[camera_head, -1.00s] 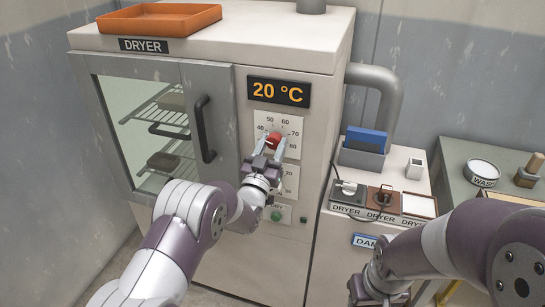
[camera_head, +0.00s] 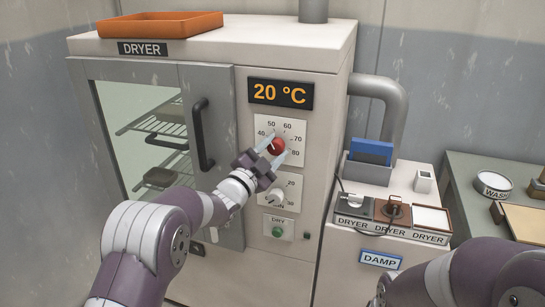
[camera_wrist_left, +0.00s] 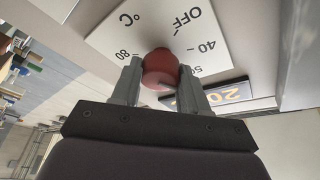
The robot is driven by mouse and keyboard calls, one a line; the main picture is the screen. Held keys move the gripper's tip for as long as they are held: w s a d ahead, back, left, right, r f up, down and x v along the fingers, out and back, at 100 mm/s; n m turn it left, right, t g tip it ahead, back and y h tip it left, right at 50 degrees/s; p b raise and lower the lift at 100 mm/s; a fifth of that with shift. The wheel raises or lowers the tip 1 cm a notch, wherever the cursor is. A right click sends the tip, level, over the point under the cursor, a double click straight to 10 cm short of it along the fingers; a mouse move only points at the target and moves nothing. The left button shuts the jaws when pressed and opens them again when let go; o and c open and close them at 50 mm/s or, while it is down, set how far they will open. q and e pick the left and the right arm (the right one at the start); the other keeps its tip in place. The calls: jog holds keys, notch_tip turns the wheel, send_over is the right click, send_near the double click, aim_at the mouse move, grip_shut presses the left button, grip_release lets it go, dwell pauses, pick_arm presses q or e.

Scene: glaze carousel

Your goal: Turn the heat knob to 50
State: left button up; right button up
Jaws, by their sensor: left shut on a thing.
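The red heat knob (camera_head: 277,146) sits on a white dial plate (camera_head: 292,120) on the dryer front, with numbers including 40 to 80 around it. My left gripper (camera_head: 275,149) is shut on the knob, one finger at its upper left and one at its lower right. In the left wrist view the knob (camera_wrist_left: 159,66) shows between the fingertips. I cannot tell which number it points to. The orange display (camera_head: 280,93) above reads 20 °C. My right arm shows at the lower right, its gripper out of view.
A second, pale knob (camera_head: 275,198) and a green button (camera_head: 278,231) are below the dial. The dryer door handle (camera_head: 203,134) stands out left of my gripper. A low cabinet (camera_head: 355,244) with a blue-filled holder (camera_head: 370,160) stands to the right.

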pick_arm(q)
jog(key=shift+f+m+g, duration=0.1)
jog(key=shift+m+g, duration=0.2)
jog(key=shift+m, duration=0.3)
jog(key=o, duration=1)
jog(key=shift+o, duration=0.2)
jog(key=b+v, duration=0.2)
jog(key=v, duration=1)
jog(key=shift+s, duration=0.3)
jog(key=shift+a+f, duration=0.1)
jog(key=shift+a, duration=0.05)
